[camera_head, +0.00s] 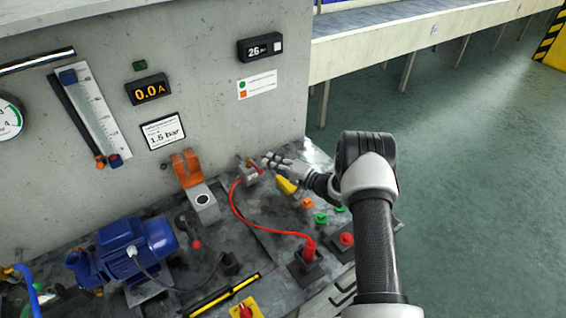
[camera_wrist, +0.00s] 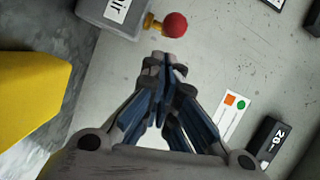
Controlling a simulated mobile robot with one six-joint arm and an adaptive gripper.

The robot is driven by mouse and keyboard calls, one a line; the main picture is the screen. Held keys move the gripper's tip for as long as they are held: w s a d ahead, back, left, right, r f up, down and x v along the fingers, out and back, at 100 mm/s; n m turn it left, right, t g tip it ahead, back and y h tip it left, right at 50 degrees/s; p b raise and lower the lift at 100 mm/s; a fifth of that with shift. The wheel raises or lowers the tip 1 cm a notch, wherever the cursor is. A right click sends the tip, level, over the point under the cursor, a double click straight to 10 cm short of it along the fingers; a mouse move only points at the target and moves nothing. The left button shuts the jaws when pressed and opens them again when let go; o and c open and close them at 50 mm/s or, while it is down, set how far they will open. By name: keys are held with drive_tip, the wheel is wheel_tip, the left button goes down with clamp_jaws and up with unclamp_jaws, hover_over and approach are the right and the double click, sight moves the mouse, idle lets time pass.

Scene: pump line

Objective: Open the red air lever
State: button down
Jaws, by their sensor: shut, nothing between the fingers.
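The red air lever shows in the wrist view as a red ball knob (camera_wrist: 174,24) on a short brass stem. It sticks out from a grey box (camera_wrist: 112,12) whose label ends in "ir". In the head view the small grey box (camera_head: 249,177) stands on the bench by the wall, with the knob small and partly unclear beside my fingers. My gripper (camera_head: 266,159) is shut and empty, just right of the box. In the wrist view my fingertips (camera_wrist: 165,60) are close below the knob, with a small gap seeming to show between them.
A yellow object (camera_head: 287,186) is under my wrist. A red hose (camera_head: 262,230) curves from near the box to a red fitting. An orange-topped unit (camera_head: 186,168) stands left. A blue pump motor (camera_head: 135,247) is front left. The wall is close behind.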

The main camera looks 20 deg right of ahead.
sight(254, 166)
drive_tip(key=shift+s+a+f, duration=0.1)
drive_tip(key=shift+s+a, duration=0.25)
drive_tip(key=shift+a, duration=0.25)
drive_tip(key=shift+s+a+f, duration=0.15)
drive_tip(key=shift+s+a, duration=0.4)
drive_tip(key=shift+a, duration=0.3)
